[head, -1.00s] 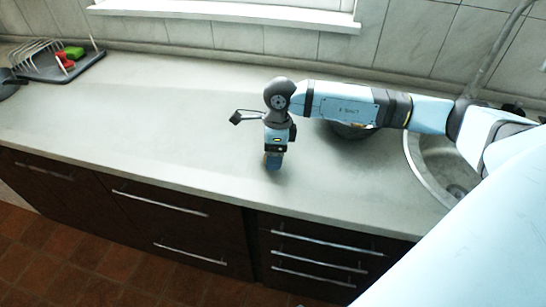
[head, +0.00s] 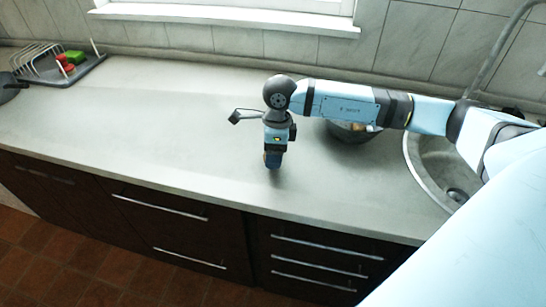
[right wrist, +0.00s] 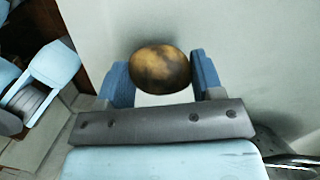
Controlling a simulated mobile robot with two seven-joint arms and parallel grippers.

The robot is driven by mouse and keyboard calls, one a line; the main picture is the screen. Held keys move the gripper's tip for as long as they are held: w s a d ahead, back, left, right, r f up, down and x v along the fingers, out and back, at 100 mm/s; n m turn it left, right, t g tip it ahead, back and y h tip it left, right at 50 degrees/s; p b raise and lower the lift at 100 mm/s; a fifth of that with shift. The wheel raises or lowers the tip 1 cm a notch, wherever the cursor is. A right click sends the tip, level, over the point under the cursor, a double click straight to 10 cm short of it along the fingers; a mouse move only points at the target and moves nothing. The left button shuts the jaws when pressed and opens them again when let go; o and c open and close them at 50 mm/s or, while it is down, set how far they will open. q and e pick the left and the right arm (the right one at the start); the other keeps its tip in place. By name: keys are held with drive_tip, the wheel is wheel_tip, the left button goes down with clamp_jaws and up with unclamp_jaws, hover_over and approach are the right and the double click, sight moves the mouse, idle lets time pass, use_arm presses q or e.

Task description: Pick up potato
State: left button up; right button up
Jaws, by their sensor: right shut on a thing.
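The potato (right wrist: 160,69) is brown with darker patches and shows in the right wrist view between the two blue fingers of my right gripper (right wrist: 160,80). The gripper is shut on it. In the head view my right gripper (head: 272,160) points down at the counter near its front edge, and the potato is hidden there. I cannot tell whether the potato still touches the counter. My left gripper is not in view.
The grey counter (head: 150,110) is mostly clear. A dark pot (head: 350,133) stands partly behind my right arm. A sink (head: 425,175) is at the right. A dish rack (head: 45,65) with red and green items stands at the far left.

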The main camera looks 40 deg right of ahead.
wheel_tip(320, 180, up, 18)
drive_tip(key=shift+f, duration=0.15)
